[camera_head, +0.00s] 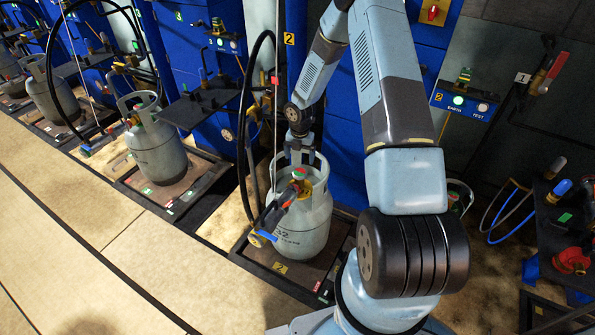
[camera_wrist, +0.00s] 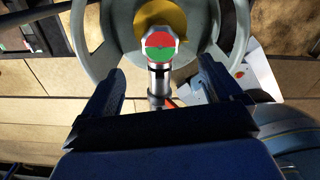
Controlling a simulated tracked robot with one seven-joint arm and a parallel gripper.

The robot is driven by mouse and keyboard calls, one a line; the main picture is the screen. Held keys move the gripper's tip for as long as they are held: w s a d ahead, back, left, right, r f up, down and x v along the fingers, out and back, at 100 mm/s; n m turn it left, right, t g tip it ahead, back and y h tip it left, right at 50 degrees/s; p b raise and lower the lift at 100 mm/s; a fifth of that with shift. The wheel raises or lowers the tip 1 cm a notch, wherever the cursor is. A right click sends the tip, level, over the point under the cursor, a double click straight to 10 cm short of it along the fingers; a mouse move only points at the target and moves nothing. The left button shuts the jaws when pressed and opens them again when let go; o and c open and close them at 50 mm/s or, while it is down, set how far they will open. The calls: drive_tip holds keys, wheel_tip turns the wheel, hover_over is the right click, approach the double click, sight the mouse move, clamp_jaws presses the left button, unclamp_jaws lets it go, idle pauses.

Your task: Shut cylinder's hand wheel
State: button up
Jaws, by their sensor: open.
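The grey gas cylinder (camera_head: 302,225) stands upright on a scale platform in the middle of the head view. Its hand wheel (camera_head: 299,173), with a red and green top, sits inside the collar. In the wrist view the hand wheel (camera_wrist: 160,47) shows its red and green face at the upper middle, within the grey collar ring (camera_wrist: 97,65). My gripper (camera_wrist: 160,82) is open, with one dark finger low on each side of the valve. The fingers look apart from the wheel.
An orange-handled filling head with a black hose (camera_head: 245,120) is at the cylinder's left side. Other cylinders (camera_head: 157,150) stand on scales to the left. Blue cabinets (camera_head: 205,70) line the back. A bench with a red fitting (camera_head: 571,261) is at the right.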

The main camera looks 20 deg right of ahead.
sight(299, 172)
wheel_tip(299, 172, down, 8)
drive_tip(key=shift+f, duration=0.1)
idle(0.4)
drive_tip(key=c, duration=1)
drive_tip(key=shift+a, duration=0.25)
drive_tip(key=shift+d, duration=0.1)
drive_tip(key=shift+c, duration=0.2)
